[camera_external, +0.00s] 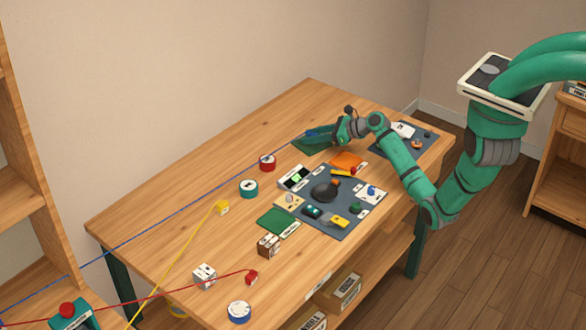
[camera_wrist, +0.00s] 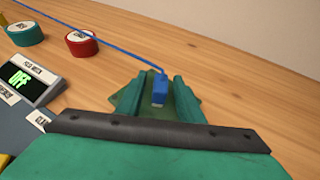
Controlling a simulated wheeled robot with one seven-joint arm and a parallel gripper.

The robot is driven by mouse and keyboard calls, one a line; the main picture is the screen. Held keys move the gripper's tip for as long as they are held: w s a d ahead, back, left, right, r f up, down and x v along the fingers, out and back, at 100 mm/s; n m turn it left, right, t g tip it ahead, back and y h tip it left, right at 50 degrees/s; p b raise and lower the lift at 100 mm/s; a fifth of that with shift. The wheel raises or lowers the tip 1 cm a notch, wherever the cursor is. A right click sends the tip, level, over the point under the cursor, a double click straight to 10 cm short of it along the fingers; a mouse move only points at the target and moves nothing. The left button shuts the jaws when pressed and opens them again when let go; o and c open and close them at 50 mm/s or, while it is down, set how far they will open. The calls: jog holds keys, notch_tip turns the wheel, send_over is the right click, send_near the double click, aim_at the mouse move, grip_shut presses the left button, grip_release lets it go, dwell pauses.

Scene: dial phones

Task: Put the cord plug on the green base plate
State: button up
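A blue cord plug (camera_wrist: 159,88) on a blue cord (camera_wrist: 95,45) is between my fingertips in the wrist view, with a gap on each side. A green plate (camera_external: 304,149) is under my gripper (camera_external: 312,137) in the external view. It also shows behind the plug in the wrist view (camera_wrist: 186,103). The plug appears to be on or just above it; I cannot tell if they touch. My gripper is open and low over the far side of the table. Another green plate (camera_external: 277,222) lies nearer the front, with a white label beside it.
A dark mat (camera_external: 345,226) with a black round part, a small lit box (camera_external: 293,178) and other small parts lies left of my forearm. Red (camera_external: 267,163) and teal (camera_external: 249,188) round tins stand near the blue cord. Yellow and red plugs with cords lie farther left.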

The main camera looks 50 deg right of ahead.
jog(key=shift+r, duration=0.15)
jog(key=shift+s+d+r, duration=0.1)
jog(key=shift+s, duration=0.15)
jog(key=v, duration=1.1)
jog(key=shift+s+d+r, duration=0.1)
jog(key=shift+s, duration=0.05)
